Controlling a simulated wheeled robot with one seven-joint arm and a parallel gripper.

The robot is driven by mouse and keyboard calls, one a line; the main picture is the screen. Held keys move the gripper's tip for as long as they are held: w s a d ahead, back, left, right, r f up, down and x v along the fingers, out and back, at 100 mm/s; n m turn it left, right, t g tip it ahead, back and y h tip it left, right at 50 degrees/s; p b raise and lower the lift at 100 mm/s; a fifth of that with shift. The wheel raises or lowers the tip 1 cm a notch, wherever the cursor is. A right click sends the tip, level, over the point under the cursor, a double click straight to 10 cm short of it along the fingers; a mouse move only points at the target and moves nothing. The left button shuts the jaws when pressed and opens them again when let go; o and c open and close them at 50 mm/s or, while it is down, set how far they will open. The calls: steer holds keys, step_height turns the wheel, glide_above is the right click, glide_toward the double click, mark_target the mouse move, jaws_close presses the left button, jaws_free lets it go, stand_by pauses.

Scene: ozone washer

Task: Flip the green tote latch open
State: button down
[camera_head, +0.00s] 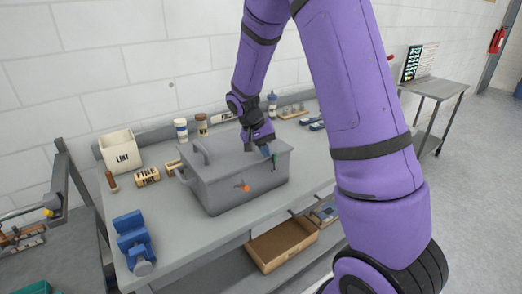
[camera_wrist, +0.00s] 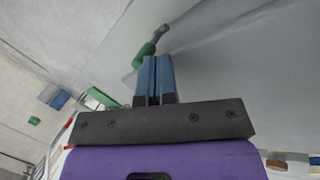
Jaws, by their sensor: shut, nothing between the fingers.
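The grey lidded tote (camera_head: 235,185) stands on the bench. An orange latch (camera_head: 242,187) is on its front face. The green latch (camera_wrist: 147,50) shows in the wrist view as a green tip on a dark bent lever, against the pale grey tote wall (camera_wrist: 230,75). My gripper (camera_wrist: 154,62) has its two blue fingers shut and empty, with the tips right by the green tip. I cannot tell whether they touch. In the head view my gripper (camera_head: 266,151) is at the tote's right front, below the lid edge, and largely hides the green latch.
A blue vise (camera_head: 134,240) stands at the bench's front left. A LINT bin (camera_head: 120,150), small labelled boxes and bottles line the back. A cardboard box (camera_head: 282,247) sits below the bench top. Bare bench top (camera_head: 185,235) lies in front of the tote.

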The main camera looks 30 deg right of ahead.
steer(key=shift+s, duration=0.1)
stand_by(0.3)
steer(key=shift+s+t, duration=0.15)
steer(key=shift+t, duration=0.25)
